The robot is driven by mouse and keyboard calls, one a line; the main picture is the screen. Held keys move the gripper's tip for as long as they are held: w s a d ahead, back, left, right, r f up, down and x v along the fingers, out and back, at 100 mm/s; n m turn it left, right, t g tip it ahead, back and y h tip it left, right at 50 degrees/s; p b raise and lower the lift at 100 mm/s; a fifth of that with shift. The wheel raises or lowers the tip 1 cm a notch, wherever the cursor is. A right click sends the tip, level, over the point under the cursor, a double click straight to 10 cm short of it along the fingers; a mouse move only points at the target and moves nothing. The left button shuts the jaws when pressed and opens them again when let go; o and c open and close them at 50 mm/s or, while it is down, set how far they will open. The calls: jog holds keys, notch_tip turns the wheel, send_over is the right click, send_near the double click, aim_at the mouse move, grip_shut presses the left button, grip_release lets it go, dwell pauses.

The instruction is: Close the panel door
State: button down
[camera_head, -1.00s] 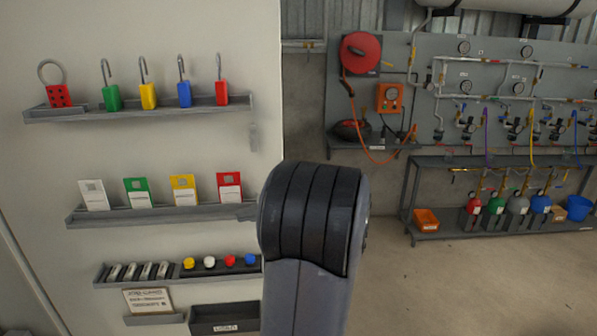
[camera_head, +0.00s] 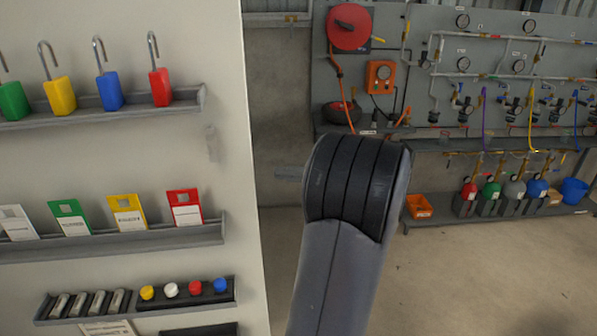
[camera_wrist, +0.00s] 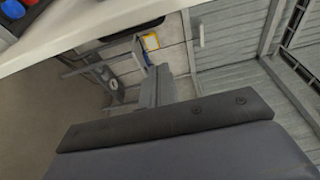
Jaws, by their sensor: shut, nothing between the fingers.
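A large white upright panel (camera_head: 228,160) fills the left of the head view. It carries padlocks, tags and knobs on ledges, and its right edge stands free before the room behind. I cannot tell from these frames whether it is the panel door. Its pale edge also crosses the upper left of the wrist view (camera_wrist: 95,30). My gripper (camera_wrist: 156,78) shows in the wrist view with its grey fingers together and empty, apart from that edge. In the head view only my arm shows, right of the panel; the gripper is hidden. A small white handle-like piece (camera_wrist: 201,35) sits on a pale grey surface.
A grey wall board with a red hose reel (camera_head: 352,26), gauges and pipes stands at the back right. Below it, a low shelf holds an orange bin (camera_head: 418,206), several coloured containers and a blue bucket (camera_head: 573,190). The floor (camera_head: 480,280) in front is clear.

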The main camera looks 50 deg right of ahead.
jog(key=a, duration=0.1)
jog(key=w+a+p, duration=0.1)
jog(key=a, duration=0.1)
jog(key=w+a+p, duration=0.1)
jog(key=a, duration=0.1)
jog(key=shift+w+a, duration=0.15)
jog(key=shift+a, duration=0.1)
jog(key=shift+f, duration=0.1)
dwell(0.3)
